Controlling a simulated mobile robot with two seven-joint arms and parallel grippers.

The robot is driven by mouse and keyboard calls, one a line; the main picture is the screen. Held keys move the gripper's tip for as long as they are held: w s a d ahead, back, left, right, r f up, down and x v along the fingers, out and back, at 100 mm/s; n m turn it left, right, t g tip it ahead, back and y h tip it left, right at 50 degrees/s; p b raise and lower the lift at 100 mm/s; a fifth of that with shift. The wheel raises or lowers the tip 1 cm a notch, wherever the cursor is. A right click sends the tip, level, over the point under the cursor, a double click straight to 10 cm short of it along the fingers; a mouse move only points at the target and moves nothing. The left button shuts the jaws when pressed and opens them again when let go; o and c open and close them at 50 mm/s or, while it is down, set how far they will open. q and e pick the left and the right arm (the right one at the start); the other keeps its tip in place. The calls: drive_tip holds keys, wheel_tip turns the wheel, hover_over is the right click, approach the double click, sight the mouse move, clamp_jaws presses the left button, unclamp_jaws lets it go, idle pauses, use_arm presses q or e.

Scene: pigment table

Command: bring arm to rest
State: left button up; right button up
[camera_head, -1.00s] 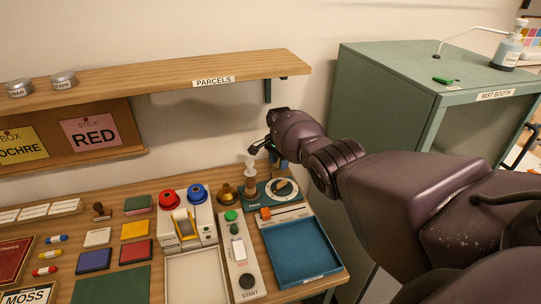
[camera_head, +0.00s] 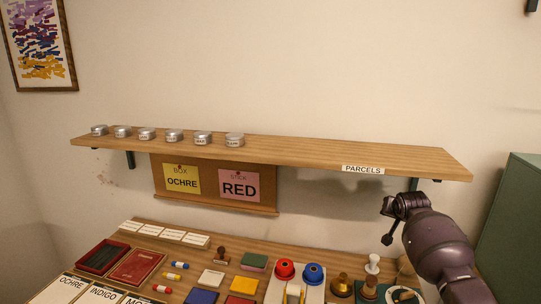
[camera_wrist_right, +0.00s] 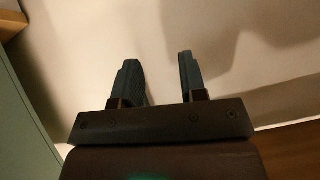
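My right arm comes in from the lower right in the head view. Its gripper (camera_head: 388,222) is in front of the wall, under the right end of the parcels shelf and above the table's back right. In the right wrist view the two fingers (camera_wrist_right: 158,82) stand apart with a gap between them, and only pale wall shows there. The right gripper is open and empty. My left gripper is not in view.
The parcels shelf (camera_head: 300,150) carries several tins at its left. Below it a board (camera_head: 205,207) holds ochre and red notes. The table (camera_head: 228,240) is crowded with stamps, colour blocks and knobs. A green cabinet (camera_head: 515,230) stands at the right.

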drive_tip(key=s+a+f+n+t+y+b, duration=0.1)
drive_tip(key=s+a+f+n+t, duration=0.3)
drive_tip(key=s, duration=0.7)
drive_tip(key=s+a+f+n+t+y, duration=0.2)
drive_tip(key=s+a+f+n, duration=0.35)
drive_tip(key=s, duration=0.65)
drive_tip(key=s+f+m+g, duration=0.1)
drive_tip(key=s+f, duration=0.4)
drive_tip(key=s, duration=0.4)
drive_tip(key=s+a+f+m+g, duration=0.1)
drive_tip(key=s+f+g, duration=0.1)
drive_tip(key=s+f, duration=0.3)
drive_tip(key=s+f+m+g+h+b, duration=0.1)
drive_tip(key=s+f, duration=0.4)
drive_tip(key=s, duration=0.8)
drive_tip(key=shift+a, duration=0.3)
